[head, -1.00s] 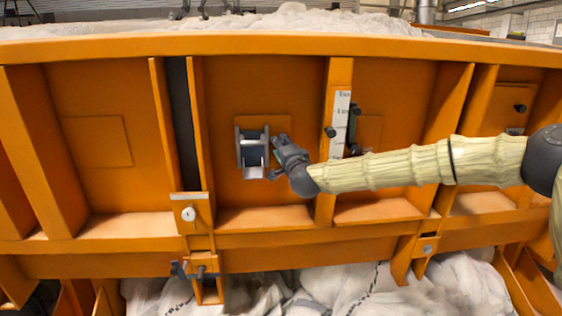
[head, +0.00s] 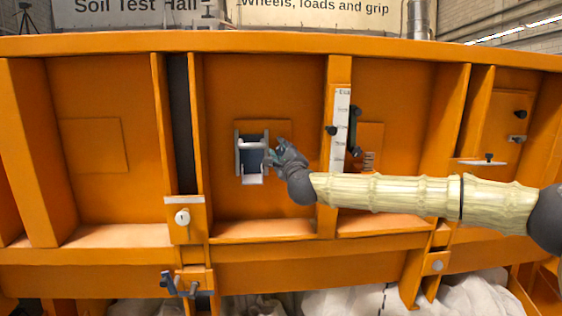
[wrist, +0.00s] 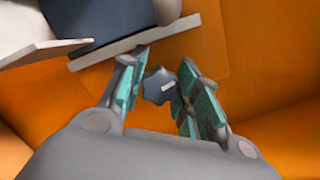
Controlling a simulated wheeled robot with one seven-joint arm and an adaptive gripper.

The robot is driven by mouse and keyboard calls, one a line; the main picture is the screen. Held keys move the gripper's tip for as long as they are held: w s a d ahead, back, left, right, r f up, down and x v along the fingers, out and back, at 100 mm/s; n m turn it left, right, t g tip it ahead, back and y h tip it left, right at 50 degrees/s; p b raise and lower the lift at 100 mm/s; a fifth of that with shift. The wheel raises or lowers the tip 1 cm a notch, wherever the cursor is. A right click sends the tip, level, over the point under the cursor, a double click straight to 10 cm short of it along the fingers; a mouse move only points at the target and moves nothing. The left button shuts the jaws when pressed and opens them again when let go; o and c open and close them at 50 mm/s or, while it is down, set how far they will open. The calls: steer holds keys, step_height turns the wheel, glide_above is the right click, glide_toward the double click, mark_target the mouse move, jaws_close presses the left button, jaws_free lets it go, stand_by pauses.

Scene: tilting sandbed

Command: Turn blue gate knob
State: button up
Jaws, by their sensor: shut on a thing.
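The blue gate knob (wrist: 156,86) is a small, dark blue-grey lobed knob with a pale mark, on the orange wall beside a grey gate housing. It shows in the wrist view between the teal-padded fingers of my gripper (wrist: 162,88), which is shut on it. In the head view my gripper (head: 274,156) is at the right side of the gate housing (head: 240,155) and hides the knob. A pale flap (head: 252,178) sticks out at the bottom of the housing.
Upright orange ribs (head: 338,200) stand either side of the gate panel. A scale strip (head: 341,130) and black knobs (head: 332,130) are close above my forearm. A white round knob (head: 182,217) is at lower left. White bags (head: 350,303) lie below.

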steer(key=shift+f+m+b, duration=0.2)
steer(key=shift+m+b, duration=0.2)
steer(key=shift+m, duration=0.2)
steer(key=o, duration=1)
steer(key=shift+d, duration=0.15)
steer(key=shift+r, duration=0.1)
steer(key=shift+s, duration=0.1)
steer(key=v, duration=1.1)
steer(key=shift+s, duration=0.35)
